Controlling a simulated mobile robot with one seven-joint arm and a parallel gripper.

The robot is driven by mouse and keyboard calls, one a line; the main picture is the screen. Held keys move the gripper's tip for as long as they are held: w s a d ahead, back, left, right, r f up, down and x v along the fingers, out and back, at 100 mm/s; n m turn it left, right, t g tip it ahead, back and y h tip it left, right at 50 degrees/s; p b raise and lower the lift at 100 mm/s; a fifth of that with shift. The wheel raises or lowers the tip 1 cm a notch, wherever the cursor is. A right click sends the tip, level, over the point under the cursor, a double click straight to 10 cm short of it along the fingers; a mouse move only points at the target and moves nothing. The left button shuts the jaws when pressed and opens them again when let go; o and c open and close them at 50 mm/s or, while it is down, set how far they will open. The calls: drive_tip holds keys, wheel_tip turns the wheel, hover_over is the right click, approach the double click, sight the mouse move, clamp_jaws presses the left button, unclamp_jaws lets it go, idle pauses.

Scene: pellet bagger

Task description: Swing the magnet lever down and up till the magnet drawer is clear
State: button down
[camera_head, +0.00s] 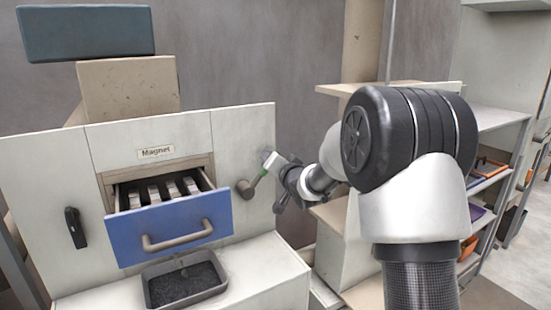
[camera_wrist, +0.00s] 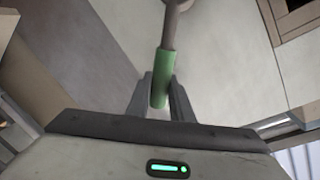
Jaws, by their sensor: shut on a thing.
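The magnet lever (camera_head: 259,178) sits on the pale cabinet face right of the drawer. It has a grey hub and a green grip, and it slants up and to the right. My gripper (camera_head: 268,162) is at its upper end. In the wrist view the green grip (camera_wrist: 161,70) lies between the two fingers of my gripper (camera_wrist: 161,84), which are shut on it. The magnet drawer (camera_head: 170,233) has a blue front and stands pulled out. Several pale bars (camera_head: 158,192) with dark gaps show inside; whether material clings to them is too small to tell.
A grey tray (camera_head: 148,297) holding dark granules sits below the drawer. A black handle (camera_head: 76,228) is on the cabinet's left panel. Shelving (camera_head: 489,170) stands to the right, behind my arm. A blue-grey box (camera_head: 88,33) is above the cabinet.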

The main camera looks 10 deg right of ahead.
drive_tip(key=shift+w+d+f+m+p, duration=0.3)
drive_tip(key=shift+d+f+m+p, duration=0.15)
drive_tip(key=shift+d+m, duration=0.25)
drive_tip(key=shift+w+d+f+m+g+y+p, duration=0.15)
drive_tip(key=shift+d+f+m+p, duration=0.15)
drive_tip(key=shift+f+m, duration=0.25)
drive_tip(key=shift+w+d+f+m+g+y+p, duration=0.1)
drive_tip(key=shift+d+f+m+g+y+p, duration=0.05)
drive_tip(key=shift+f+m+p, duration=0.3)
drive_tip(key=shift+f, duration=0.1)
drive_tip(key=c, duration=1.6)
unclamp_jaws()
drive_tip(key=shift+o, duration=0.2)
drive_tip(key=shift+s, duration=0.15)
drive_tip(key=b+v, duration=0.1)
drive_tip(key=v, duration=1.6)
